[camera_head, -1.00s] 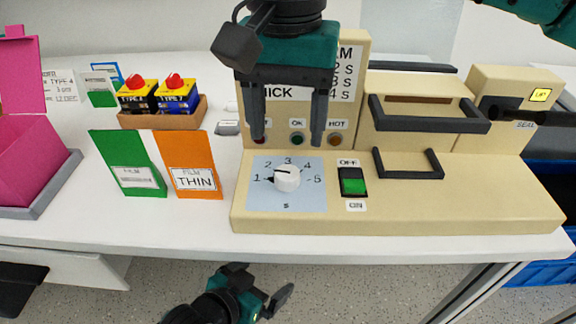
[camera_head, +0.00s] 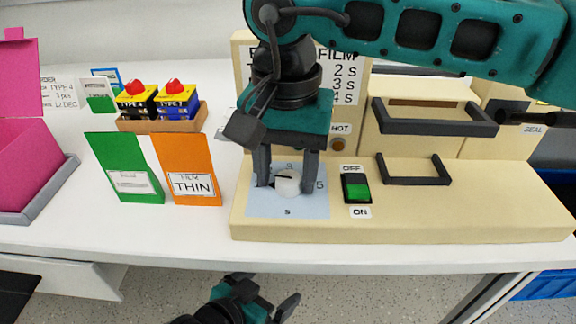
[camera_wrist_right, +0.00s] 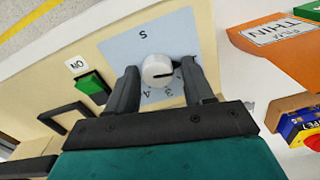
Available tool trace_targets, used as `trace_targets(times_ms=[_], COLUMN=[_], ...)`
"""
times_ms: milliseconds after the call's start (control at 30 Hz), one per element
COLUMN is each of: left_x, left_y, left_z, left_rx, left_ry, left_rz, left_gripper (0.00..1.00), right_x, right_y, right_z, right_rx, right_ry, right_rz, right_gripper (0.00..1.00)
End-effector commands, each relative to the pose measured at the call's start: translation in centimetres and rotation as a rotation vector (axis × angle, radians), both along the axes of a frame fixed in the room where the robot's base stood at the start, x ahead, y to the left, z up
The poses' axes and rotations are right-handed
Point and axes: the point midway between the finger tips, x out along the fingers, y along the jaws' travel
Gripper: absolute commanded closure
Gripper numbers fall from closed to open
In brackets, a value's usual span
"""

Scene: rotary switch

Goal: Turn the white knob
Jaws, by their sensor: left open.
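The white knob (camera_head: 287,183) sits on a light blue dial plate (camera_head: 300,206) on the beige machine. It also shows in the right wrist view (camera_wrist_right: 158,71), with a dark pointer mark on it. My right gripper (camera_head: 286,184) comes down from above with its fingers open on either side of the knob. In the right wrist view my right gripper (camera_wrist_right: 160,82) shows a gap between each finger and the knob. The fingers hide part of the dial numbers. My left gripper (camera_head: 268,306) is open and empty, low in front of the table.
A green rocker switch (camera_head: 356,188) is right of the dial. Dark handles (camera_head: 414,180) stand further right. A green card (camera_head: 124,170) and an orange card (camera_head: 191,172) stand left of the machine, near a wooden tray (camera_head: 160,125) with two boxes.

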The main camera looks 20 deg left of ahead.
Motion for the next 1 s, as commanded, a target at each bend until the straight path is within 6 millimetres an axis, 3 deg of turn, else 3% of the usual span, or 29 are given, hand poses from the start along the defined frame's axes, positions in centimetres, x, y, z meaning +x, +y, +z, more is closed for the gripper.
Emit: trace_targets(times_ms=[267,667,1000], left_x=[0.04,0.05,-0.04], left_y=[0.24,0.27,0.19], left_z=[-0.07,-0.22,-0.6], left_rx=[0.005,0.006,0.006], left_ry=[-0.001,-0.001,0.006], left_rz=[0.002,0.002,-0.001], left_gripper=[0.0,0.0,0.0], right_x=[0.12,0.2,0.22], right_y=[-0.38,-0.47,-0.51], right_z=[0.01,-0.04,-0.1], right_rx=[-0.013,-0.014,-0.015], right_ry=[0.0,0.0,0.0], right_rz=[-0.003,-0.089,-0.362], right_gripper=[0.82,0.82,0.82])
